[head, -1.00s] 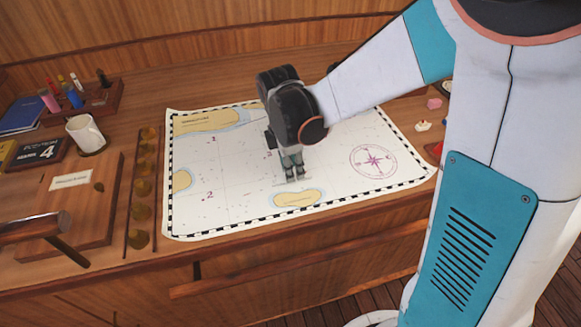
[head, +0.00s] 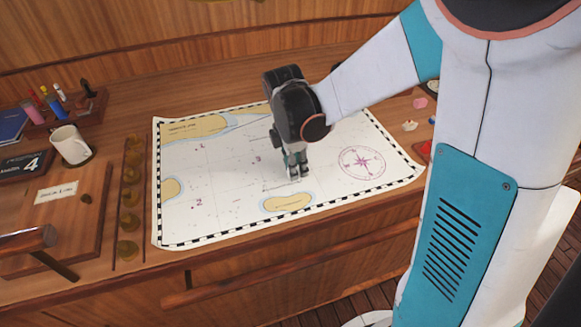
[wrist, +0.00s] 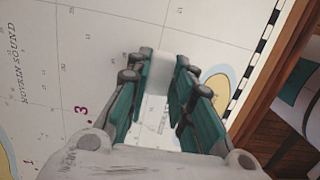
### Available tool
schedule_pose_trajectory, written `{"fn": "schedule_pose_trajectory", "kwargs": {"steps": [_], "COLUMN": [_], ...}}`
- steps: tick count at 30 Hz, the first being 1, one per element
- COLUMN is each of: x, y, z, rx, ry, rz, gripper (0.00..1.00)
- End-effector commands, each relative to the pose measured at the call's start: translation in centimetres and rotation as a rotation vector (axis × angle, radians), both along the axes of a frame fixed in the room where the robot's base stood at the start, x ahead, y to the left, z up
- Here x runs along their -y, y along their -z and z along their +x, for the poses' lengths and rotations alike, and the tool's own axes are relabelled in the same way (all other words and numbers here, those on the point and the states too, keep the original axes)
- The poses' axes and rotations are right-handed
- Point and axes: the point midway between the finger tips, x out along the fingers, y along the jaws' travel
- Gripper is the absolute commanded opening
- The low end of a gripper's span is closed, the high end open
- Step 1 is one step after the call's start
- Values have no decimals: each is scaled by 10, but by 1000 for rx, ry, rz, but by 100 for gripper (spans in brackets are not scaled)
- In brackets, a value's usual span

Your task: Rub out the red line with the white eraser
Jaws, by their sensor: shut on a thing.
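A white chart (head: 225,175) lies flat on the wooden desk, with tan islands and a purple compass rose (head: 361,163). My gripper (head: 296,174) points down over the chart, between the lower island (head: 288,203) and the compass rose. In the wrist view my gripper (wrist: 160,85) is shut on the white eraser (wrist: 157,73), which sits between the green-sided fingers. The eraser is low at the chart; I cannot tell for sure whether it touches. I cannot make out a red line in either view; the fingers and eraser hide part of the chart.
Left of the chart stand a row of brass-coloured pieces (head: 128,222), a white mug (head: 70,145) and a pen holder (head: 62,105). A pink item (head: 420,103) and a small white item (head: 410,125) lie at the right. The desk's front edge runs below the chart.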

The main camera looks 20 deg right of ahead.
Motion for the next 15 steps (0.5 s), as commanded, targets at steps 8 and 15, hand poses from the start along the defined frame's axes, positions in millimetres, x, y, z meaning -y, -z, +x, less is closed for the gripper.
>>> {"fn": "schedule_pose_trajectory", "kwargs": {"steps": [8,15], "x": [1,-10], "y": [0,0], "z": [0,-2], "rx": [0,0], "ry": [0,-3], "rz": [-1,0], "gripper": [2,2]}}
